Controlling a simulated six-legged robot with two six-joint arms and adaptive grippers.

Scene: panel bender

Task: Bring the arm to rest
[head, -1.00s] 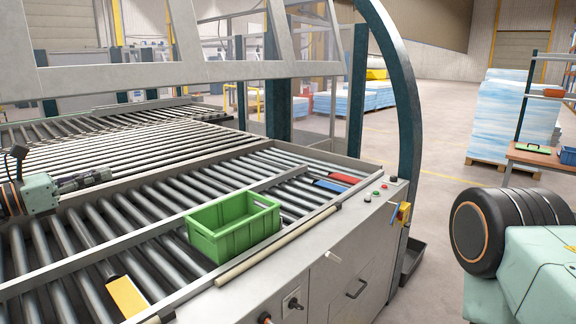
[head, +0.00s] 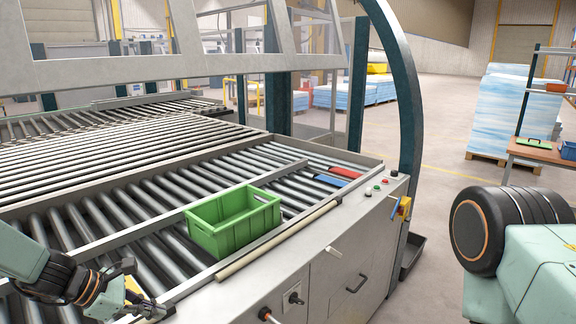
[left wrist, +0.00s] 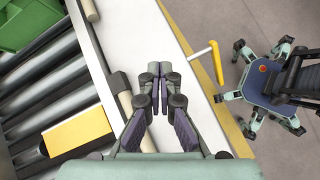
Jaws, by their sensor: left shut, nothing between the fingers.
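My left gripper (head: 150,306) is low at the left of the head view, near the front edge of the roller table. In the left wrist view its fingers (left wrist: 158,72) are together with nothing between them. They are over the pale front ledge (left wrist: 152,40) of the machine. My right gripper does not show; a pale green and black part of my own body is at the right of the head view.
A green crate (head: 234,222) stands on the rollers, with a wooden rod (head: 277,240) in front. A yellow piece (left wrist: 78,133) lies near my left gripper. Red (head: 345,171) and blue (head: 331,180) pieces lie farther back. A yellow-ended handle (left wrist: 216,62) sticks out from the ledge.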

